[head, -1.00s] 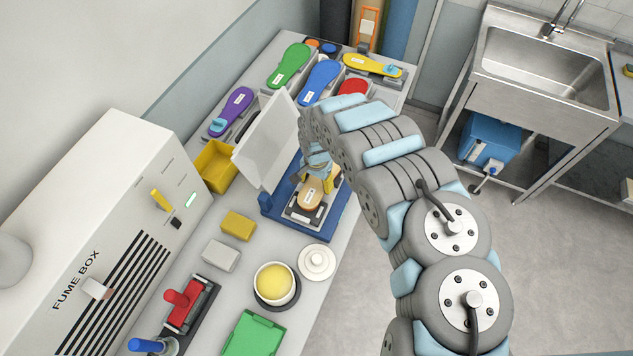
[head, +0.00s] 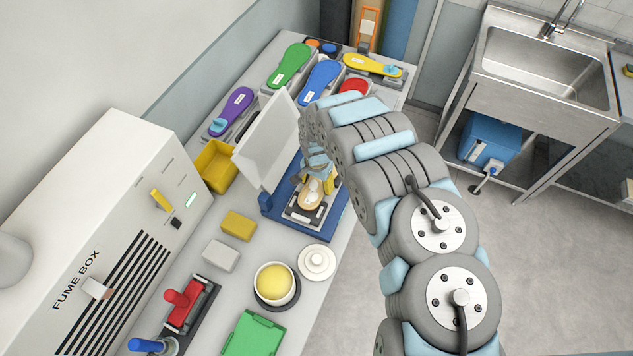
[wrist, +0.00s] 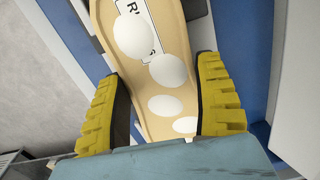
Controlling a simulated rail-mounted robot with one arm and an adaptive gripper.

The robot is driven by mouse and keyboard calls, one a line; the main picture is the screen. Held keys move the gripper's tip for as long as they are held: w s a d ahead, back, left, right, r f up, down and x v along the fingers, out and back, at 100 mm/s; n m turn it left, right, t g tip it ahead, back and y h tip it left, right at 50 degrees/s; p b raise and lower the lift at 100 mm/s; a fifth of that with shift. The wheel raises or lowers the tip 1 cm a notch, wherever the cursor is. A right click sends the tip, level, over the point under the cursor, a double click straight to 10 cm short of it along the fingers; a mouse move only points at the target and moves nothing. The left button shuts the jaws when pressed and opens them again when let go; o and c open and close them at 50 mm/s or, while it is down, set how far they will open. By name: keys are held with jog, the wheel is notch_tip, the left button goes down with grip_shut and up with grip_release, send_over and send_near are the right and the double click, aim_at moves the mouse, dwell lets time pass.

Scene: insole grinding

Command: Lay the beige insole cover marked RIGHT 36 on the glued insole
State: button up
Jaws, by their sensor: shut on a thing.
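The beige insole cover (head: 311,195) is in the blue press fixture (head: 335,222). In the wrist view the cover (wrist: 165,112) bears a white label, partly readable as "RI". Several white oval spots show on it and partly hide the label. My gripper (head: 315,180) is over the fixture, its yellow fingers at the two long sides of the cover. In the wrist view my gripper (wrist: 160,78) is shut on the cover's near part. A separate glued insole beneath cannot be made out.
The fixture's pale lid (head: 268,145) stands raised at its left. A yellow bin (head: 215,165), a yellow block (head: 238,225), a pot (head: 274,284) and a white lid (head: 317,262) are nearby. Coloured insoles (head: 320,82) lie at the back.

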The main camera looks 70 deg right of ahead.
jog(key=o, duration=0.9)
jog(key=shift+o, duration=0.4)
jog(key=shift+r+p, duration=2.15)
jog(key=shift+r, duration=1.35)
